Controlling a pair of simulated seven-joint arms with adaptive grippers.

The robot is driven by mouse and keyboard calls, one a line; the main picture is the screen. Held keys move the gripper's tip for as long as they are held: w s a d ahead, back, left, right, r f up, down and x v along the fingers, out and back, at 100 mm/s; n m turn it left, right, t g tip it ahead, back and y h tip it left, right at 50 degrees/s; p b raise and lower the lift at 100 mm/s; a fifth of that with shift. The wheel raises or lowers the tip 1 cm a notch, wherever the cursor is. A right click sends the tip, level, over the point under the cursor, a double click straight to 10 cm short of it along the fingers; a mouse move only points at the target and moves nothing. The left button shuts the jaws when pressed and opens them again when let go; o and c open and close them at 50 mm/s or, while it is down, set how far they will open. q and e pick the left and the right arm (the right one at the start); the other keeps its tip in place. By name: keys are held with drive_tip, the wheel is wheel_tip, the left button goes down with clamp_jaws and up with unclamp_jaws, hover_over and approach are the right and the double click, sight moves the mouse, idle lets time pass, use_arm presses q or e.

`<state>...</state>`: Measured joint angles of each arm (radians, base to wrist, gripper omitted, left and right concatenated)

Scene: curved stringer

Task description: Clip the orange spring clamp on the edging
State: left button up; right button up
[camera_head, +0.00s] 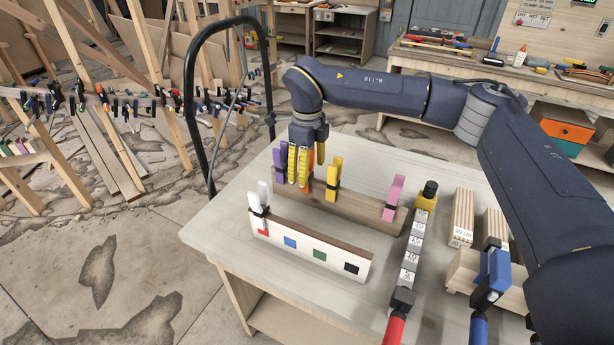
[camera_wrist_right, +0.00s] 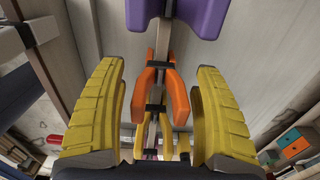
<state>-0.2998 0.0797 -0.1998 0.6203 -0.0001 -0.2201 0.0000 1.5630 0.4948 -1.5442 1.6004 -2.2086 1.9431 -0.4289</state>
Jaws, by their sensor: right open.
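The orange spring clamp (camera_head: 311,170) sits upright on the wooden rail (camera_head: 349,209) at the back of the table. My right gripper (camera_head: 298,183) points down at it, with its yellow fingers beside the clamp. In the right wrist view the orange clamp (camera_wrist_right: 174,97) lies between the two spread fingers, with a gap on each side. The edging (camera_head: 313,244), a pale strip with a brown top and red, blue, green and black squares, stands in front of the rail. A white clamp (camera_head: 262,205) is on its left end by the red square. My left gripper is out of view.
Purple (camera_head: 280,158), yellow (camera_head: 333,178) and pink (camera_head: 394,197) clamps share the rail with the orange one. A bar with numbered blocks (camera_head: 412,250) and a blue-handled clamp (camera_head: 492,275) lie to the right. The table's front left is bare.

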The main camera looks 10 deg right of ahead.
clamp_jaws()
idle(0.6)
drive_tip(key=shift+r, duration=0.1)
wheel_tip(320, 180, up, 19)
drive_tip(key=s+a+f, duration=0.2)
drive_tip(key=s+f, duration=0.2)
drive_tip(key=s, duration=0.1)
drive_tip(key=s+a+f, duration=0.2)
drive_tip(key=s+f, duration=0.1)
drive_tip(key=s, duration=0.2)
drive_tip(key=s+a+f, duration=0.2)
drive_tip(key=s+f, duration=0.2)
drive_tip(key=s, duration=0.1)
drive_tip(key=shift+a+f, duration=0.35)
drive_tip(key=shift+a+m, duration=0.1)
drive_tip(key=shift+m, duration=0.3)
